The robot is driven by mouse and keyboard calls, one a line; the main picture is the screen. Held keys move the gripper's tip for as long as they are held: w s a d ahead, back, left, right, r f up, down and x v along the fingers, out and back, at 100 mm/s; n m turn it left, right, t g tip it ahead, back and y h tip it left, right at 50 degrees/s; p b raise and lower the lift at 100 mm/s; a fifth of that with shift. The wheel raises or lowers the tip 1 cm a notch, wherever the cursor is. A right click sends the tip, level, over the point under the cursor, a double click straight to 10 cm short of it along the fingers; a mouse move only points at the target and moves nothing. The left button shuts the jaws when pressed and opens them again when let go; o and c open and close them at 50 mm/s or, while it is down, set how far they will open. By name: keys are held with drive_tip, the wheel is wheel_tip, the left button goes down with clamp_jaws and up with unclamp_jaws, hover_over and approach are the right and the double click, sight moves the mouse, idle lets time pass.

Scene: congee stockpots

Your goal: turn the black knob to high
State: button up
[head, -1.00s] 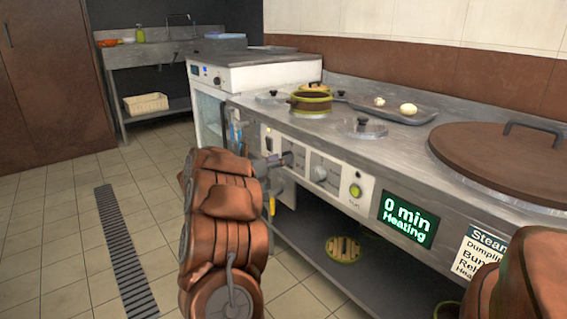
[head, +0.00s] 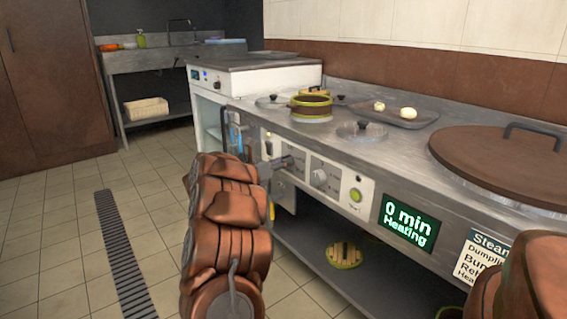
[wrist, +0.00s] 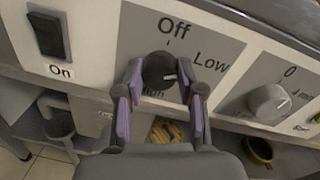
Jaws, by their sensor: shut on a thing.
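The black knob (wrist: 158,68) sits on a grey dial plate in the wrist view. "Off" is printed above it and "Low" to its upper right; lettering below it is partly covered. A short white mark on the knob's face points to the right, roughly toward the "Low" side. My gripper (wrist: 160,82) is shut on the knob, with one purple-padded finger at each side. In the head view my gripper (head: 276,163) reaches the left part of the stove's front panel, where the arm and gripper largely hide the knob.
A white knob (wrist: 268,101) is to the right and a black rocker switch (wrist: 47,35) marked "On" to the left. The counter holds a brown pot (head: 311,108), a tray (head: 410,119) and a large brown lid (head: 500,165). The display (head: 408,222) reads "0 min Heating". Floor at left is clear.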

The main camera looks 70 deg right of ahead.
drive_tip(key=shift+s+d, duration=0.15)
drive_tip(key=shift+c, duration=0.5)
drive_tip(key=m+p, duration=0.1)
drive_tip(key=p, duration=0.2)
drive_tip(key=shift+r, duration=0.25)
drive_tip(key=m+p, duration=0.2)
drive_tip(key=p, duration=0.1)
drive_tip(key=shift+f, duration=0.15)
drive_tip(key=shift+s+f+m+g+b, duration=0.1)
drive_tip(key=shift+m+g+b, duration=0.25)
drive_tip(key=shift+m+b, duration=2.4)
drive_tip(key=shift+f+m+g+b, duration=0.25)
drive_tip(key=shift+m+b, duration=0.65)
drive_tip(key=shift+m, duration=3.7)
drive_tip(key=shift+s+m+g+b, duration=0.1)
drive_tip(key=shift+m+g+b, duration=0.3)
drive_tip(key=shift+m+b, duration=2.35)
drive_tip(key=shift+m+p, duration=0.95)
drive_tip(key=shift+m, duration=0.15)
